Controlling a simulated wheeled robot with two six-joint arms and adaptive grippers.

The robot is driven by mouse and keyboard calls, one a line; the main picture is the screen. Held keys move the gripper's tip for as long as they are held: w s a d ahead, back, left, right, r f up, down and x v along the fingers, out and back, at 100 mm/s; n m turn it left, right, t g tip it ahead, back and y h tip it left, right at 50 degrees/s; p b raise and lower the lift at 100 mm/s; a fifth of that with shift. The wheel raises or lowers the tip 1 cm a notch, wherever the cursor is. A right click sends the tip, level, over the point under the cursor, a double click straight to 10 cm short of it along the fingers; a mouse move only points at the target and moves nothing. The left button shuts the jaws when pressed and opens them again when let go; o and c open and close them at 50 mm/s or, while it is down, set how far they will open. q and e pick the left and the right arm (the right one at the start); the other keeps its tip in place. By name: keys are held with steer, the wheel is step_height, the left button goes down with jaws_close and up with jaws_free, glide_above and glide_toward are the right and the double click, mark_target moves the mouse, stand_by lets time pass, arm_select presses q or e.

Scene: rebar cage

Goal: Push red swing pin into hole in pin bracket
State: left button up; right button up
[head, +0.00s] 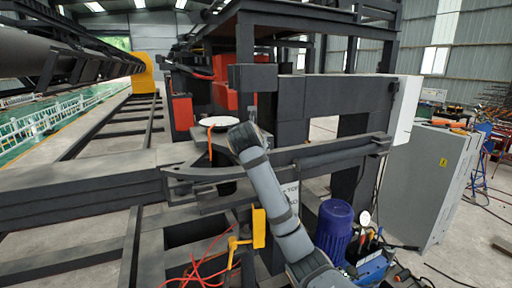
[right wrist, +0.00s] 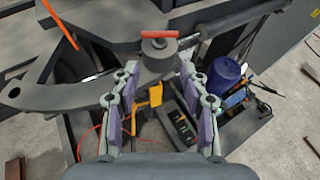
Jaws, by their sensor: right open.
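The red swing pin (right wrist: 168,35) shows in the right wrist view as a short red bar lying crosswise, just beyond my fingertips. It sits over a dark rounded metal piece (right wrist: 160,62), which looks like the pin bracket; I cannot make out the hole. My right gripper (right wrist: 158,78) is open and empty, with one finger on each side of that dark piece and the red bar ahead of it. In the head view my right arm reaches up from the lower right and hides the pin and the gripper's fingers. My left gripper is in neither view.
A curved dark steel arm (head: 330,153) runs across the frame. An orange strip (head: 210,145) hangs to the left. A yellow handle (head: 258,228), red cables (head: 200,270) and a blue motor (head: 335,225) lie below. A grey cabinet (head: 430,180) stands at right.

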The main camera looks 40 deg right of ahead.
steer(key=shift+s+a+r, duration=0.2)
steer(key=shift+s+a, duration=0.1)
steer(key=shift+a, duration=0.05)
stand_by(0.3)
